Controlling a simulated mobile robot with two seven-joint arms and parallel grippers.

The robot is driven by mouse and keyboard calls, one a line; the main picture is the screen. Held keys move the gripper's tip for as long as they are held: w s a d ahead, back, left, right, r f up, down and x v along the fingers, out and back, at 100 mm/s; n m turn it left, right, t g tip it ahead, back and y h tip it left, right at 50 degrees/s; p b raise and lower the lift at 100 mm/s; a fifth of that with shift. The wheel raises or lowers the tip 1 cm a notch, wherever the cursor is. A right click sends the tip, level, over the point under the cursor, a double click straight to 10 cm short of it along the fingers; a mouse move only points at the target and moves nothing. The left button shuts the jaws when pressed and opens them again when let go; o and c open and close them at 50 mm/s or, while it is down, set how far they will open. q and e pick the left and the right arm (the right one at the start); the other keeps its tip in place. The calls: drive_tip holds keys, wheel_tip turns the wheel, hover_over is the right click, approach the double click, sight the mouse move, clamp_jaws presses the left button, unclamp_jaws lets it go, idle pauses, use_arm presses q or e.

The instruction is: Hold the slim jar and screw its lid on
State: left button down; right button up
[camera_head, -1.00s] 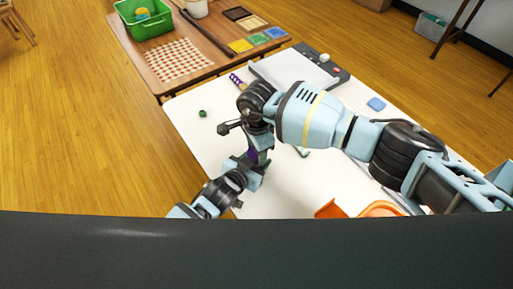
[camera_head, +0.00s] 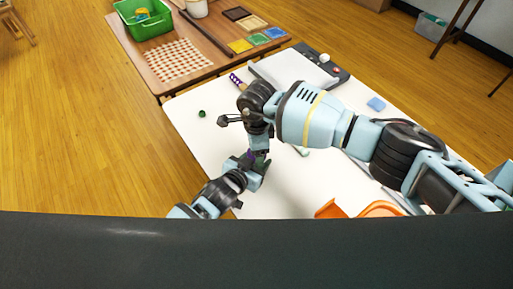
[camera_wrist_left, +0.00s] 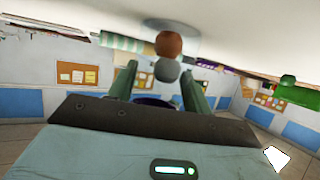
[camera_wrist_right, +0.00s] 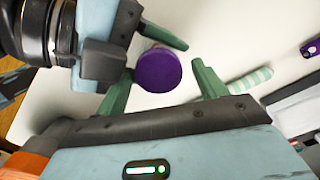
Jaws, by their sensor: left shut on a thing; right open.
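My left gripper (camera_head: 252,172) is shut on the slim jar, which is mostly hidden between its fingers. A dark purple part (camera_wrist_left: 152,100) shows between those fingers in the left wrist view. In the right wrist view, a round purple lid (camera_wrist_right: 158,72) is seen from above, beside the left gripper. My right gripper (camera_wrist_right: 163,88) is open, its green fingers on either side of the lid with gaps. In the head view a little purple (camera_head: 251,155) shows between the two grippers; I cannot tell how far the lid is seated.
The white table (camera_head: 200,140) holds a small green thing (camera_head: 202,113), a paper trimmer (camera_head: 290,72), a blue square (camera_head: 376,104) and an orange tray (camera_head: 380,209). A pale striped roll (camera_wrist_right: 250,80) lies near the lid.

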drive_tip(key=shift+a+r, duration=0.1)
drive_tip(key=shift+r, duration=2.15)
drive_tip(key=shift+c, duration=0.4)
wheel_tip(320, 180, up, 2)
drive_tip(key=n, duration=0.7)
drive_tip(key=r+n, duration=0.1)
drive_tip(key=n, duration=0.1)
drive_tip(key=shift+r+n, duration=0.2)
drive_tip(key=shift+n, duration=0.2)
drive_tip(key=shift+f, duration=0.1)
